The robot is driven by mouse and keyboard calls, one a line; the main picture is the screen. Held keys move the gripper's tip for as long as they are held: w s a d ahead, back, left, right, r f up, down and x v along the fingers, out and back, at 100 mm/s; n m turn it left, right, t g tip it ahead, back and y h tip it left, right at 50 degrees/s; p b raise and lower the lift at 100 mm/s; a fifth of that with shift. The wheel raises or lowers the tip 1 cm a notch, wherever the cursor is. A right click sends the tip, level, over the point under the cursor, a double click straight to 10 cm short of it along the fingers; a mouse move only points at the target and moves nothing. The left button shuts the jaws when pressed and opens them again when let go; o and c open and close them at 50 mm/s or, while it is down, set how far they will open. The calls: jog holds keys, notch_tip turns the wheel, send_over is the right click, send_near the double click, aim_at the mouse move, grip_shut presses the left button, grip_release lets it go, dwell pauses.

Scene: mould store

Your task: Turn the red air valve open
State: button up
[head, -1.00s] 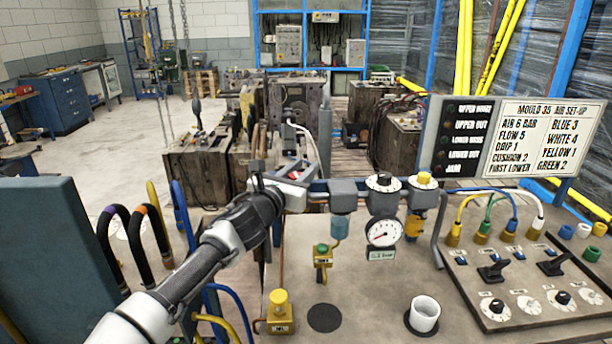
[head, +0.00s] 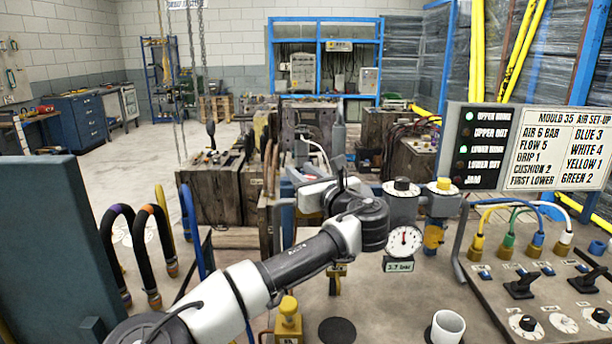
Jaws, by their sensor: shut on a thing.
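My gripper (head: 341,182) is at the left end of the blue air line above the bench, seen from behind. It is shut on the red air valve, but my wrist hides the fingertips and most of the valve, so its handle angle cannot be told. Right of it on the line is a grey regulator with a black-topped dial (head: 402,188). The round gauge (head: 404,240) below it has a small display that appears to read 3.7 bar. A yellow-knobbed unit (head: 440,200) stands further right.
The signal board (head: 481,150) beside the white set-up card (head: 565,150) has green lamps lit. A switch panel (head: 545,300) with coloured hoses is at right. A blue-grey panel (head: 50,250) is at left.

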jog(key=shift+s+a+n+g+y+b, duration=0.1)
jog(key=shift+a+n+g+y, duration=0.05)
jog(key=shift+n+g+y, duration=0.6)
jog(key=shift+s+a+n+g+y+b, duration=0.15)
jog(key=shift+n+g+y, duration=0.3)
jog(key=shift+y, duration=0.45)
jog(key=shift+s+a+n+g+y+b, duration=0.1)
jog(key=shift+a+n+g+y, duration=0.1)
jog(key=shift+n+g+y, duration=0.45)
jog(key=shift+y, duration=0.3)
jog(key=o, duration=1.1)
jog(key=shift+a, duration=0.1)
jog(key=shift+c, duration=0.2)
jog(key=b+v, duration=0.1)
jog(key=v, duration=1.6)
jog(key=shift+s, duration=0.15)
jog(key=shift+d, duration=0.2)
